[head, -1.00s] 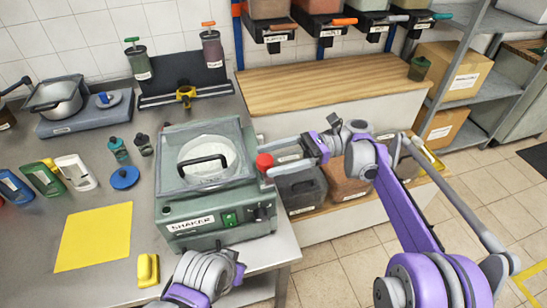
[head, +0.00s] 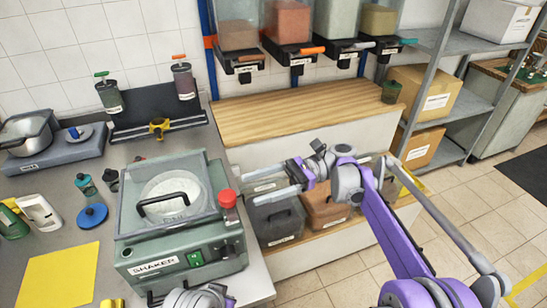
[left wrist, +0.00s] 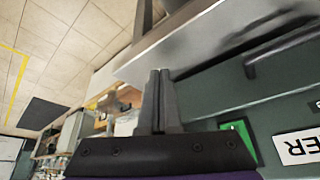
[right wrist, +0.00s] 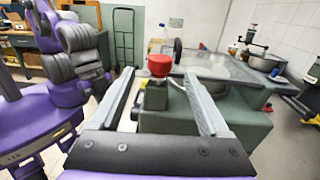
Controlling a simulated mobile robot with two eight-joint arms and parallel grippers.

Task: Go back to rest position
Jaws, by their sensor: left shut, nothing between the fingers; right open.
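The green shaker (head: 180,258) stands on the steel table, with a clear lid and black handle over a pale round dish. My left arm (head: 198,298) shows at the bottom edge of the head view. In the left wrist view my left gripper (left wrist: 160,72) is shut and empty, close to the shaker's front panel (left wrist: 205,95).
The tiled floor at right is open.

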